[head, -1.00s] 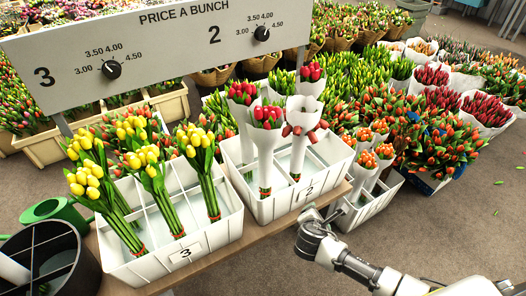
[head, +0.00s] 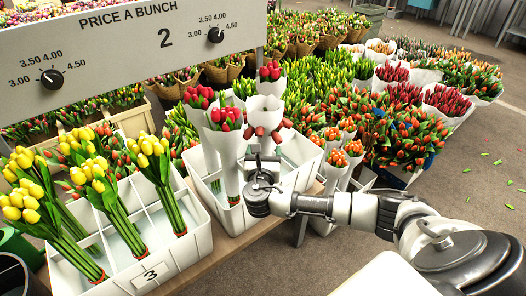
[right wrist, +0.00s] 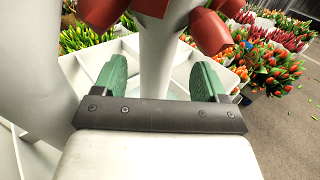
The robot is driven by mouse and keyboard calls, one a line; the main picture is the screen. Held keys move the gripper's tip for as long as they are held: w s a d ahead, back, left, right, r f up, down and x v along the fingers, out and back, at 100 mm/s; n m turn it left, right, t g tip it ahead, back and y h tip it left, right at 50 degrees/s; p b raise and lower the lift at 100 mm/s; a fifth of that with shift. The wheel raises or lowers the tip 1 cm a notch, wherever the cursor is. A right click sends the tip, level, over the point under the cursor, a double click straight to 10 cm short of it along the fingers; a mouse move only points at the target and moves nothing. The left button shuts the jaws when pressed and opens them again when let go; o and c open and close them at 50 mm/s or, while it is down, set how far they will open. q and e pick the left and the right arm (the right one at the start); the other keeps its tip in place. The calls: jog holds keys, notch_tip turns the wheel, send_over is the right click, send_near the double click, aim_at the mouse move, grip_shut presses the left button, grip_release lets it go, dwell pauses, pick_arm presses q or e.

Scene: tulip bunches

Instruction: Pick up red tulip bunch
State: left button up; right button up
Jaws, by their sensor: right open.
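Red tulip bunches in white paper sleeves stand in the crate marked 2 earlier in the head view, now partly covered by my arm. One red bunch (head: 225,117) is at the front, with others behind it (head: 199,97) and (head: 270,72). My right gripper (head: 262,166) is at this drooping bunch, over the white crate (head: 226,217). In the right wrist view its green fingers (right wrist: 160,82) are apart, with a white sleeve (right wrist: 160,50) between or just beyond them. Drooping red blooms (right wrist: 212,30) hang above. My left gripper is out of view.
A white crate marked 3 (head: 152,273) with yellow tulips (head: 93,165) stands to the left. A price board (head: 120,50) rises behind the crates. Orange tulips in sleeves (head: 345,150) stand close on the right. Grey floor (head: 480,215) is open at the right.

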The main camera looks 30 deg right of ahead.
aim_at(264, 145)
jog(key=b+x, duration=0.1)
jog(key=x, duration=0.3)
jog(key=shift+w+d, duration=0.15)
jog(key=shift+w, duration=0.2)
jog(key=shift+w+d, duration=0.3)
jog(key=shift+w, duration=0.1)
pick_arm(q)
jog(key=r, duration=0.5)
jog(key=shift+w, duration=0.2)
pick_arm(e)
jog(key=c, duration=1.2)
